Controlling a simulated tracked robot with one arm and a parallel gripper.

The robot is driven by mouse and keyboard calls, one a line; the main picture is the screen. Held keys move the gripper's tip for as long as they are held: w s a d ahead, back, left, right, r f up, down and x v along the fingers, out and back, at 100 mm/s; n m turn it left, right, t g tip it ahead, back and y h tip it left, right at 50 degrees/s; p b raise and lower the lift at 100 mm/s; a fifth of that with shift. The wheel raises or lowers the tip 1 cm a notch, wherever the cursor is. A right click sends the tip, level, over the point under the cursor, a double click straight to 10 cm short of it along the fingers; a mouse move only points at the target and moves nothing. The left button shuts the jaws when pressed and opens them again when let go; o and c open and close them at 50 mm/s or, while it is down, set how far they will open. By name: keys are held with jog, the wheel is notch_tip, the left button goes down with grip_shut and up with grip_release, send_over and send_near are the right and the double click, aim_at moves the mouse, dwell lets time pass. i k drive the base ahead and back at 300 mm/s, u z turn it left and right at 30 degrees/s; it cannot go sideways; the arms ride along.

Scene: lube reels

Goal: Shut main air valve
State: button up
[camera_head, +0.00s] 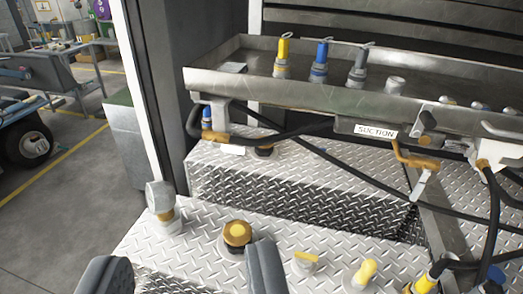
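No label in view reads main air valve, so I cannot tell which fitting it is. An orange-yellow valve handle (415,158) is below the metal tray, right of the "SUCTION" label (376,131). Another orange-yellow fitting (214,136) is below the tray's left end, beside a blue-capped part (207,115). My gripper (186,268) shows as two dark grey fingers at the bottom edge, wide apart with nothing between them. It is in front of the diamond-plate deck and apart from both fittings.
The metal tray (300,93) holds yellow, blue and grey couplings. Black hoses (325,153) run below it. A grey-capped post (161,206), a brass cap (237,235) and yellow-topped fittings (362,273) stand on the deck (195,240). A dark door post is at left, with open floor (50,235) beyond.

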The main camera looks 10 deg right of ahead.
aim_at(230, 149)
jog(key=z, duration=0.1)
jog(key=i, duration=1)
jog(key=u, duration=0.05)
